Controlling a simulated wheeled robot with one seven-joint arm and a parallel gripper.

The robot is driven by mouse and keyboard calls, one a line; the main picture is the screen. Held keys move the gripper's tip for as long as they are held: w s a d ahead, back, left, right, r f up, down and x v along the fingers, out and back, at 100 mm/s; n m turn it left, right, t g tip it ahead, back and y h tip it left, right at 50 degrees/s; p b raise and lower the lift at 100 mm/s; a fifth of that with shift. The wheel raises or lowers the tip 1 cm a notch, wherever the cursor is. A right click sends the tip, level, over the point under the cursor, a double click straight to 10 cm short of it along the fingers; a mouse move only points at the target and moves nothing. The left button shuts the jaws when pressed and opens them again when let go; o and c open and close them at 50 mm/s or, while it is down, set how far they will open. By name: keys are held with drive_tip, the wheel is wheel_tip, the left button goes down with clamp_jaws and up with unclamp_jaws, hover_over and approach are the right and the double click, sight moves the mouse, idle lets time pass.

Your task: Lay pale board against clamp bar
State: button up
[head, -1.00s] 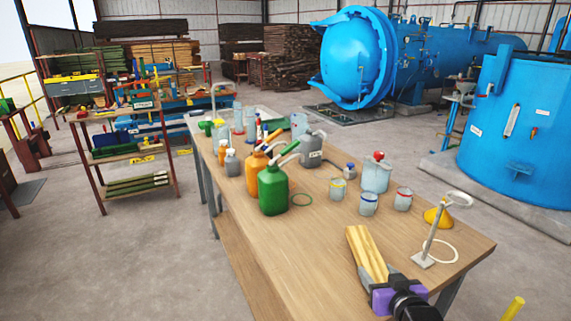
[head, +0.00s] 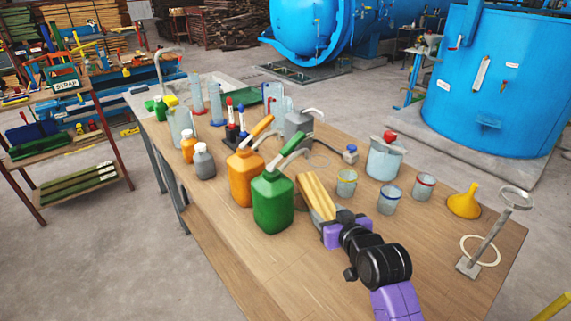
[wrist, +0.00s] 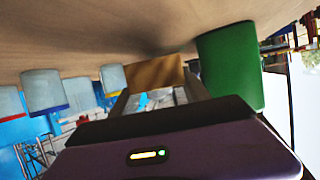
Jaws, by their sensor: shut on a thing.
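The pale board (head: 317,194) is a short, yellowish wooden piece with a lengthwise stripe. My gripper (head: 337,216) is shut on its near end, above the workbench, just right of the green jug. In the wrist view, the board (wrist: 154,73) stands out beyond the fingers (wrist: 155,100), and the bench top shows at the top of the picture. I cannot tell whether the board touches the bench. I cannot make out a clamp bar in either view.
The green jug (head: 273,203) stands close left of the board, with an orange jug (head: 243,177) beyond it. Cups (head: 346,184), a pitcher (head: 384,160), a yellow funnel (head: 464,202) and a ring stand (head: 483,247) are to the right. The front-left bench top is bare.

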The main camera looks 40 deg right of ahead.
sight(306, 174)
drive_tip(key=w+d, duration=0.2)
drive_tip(key=w, duration=0.3)
drive_tip(key=w+d, duration=0.2)
drive_tip(key=w, duration=0.3)
drive_tip(key=w+d+p, duration=0.1)
drive_tip(key=w+d, duration=0.1)
drive_tip(key=w, duration=0.4)
drive_tip(key=shift+r, duration=0.1)
drive_tip(key=shift+f+p, duration=0.3)
drive_tip(key=shift+f, duration=1.45)
drive_tip(key=shift+f, duration=0.1)
drive_tip(key=shift+f, duration=0.1)
drive_tip(key=o, duration=1.6)
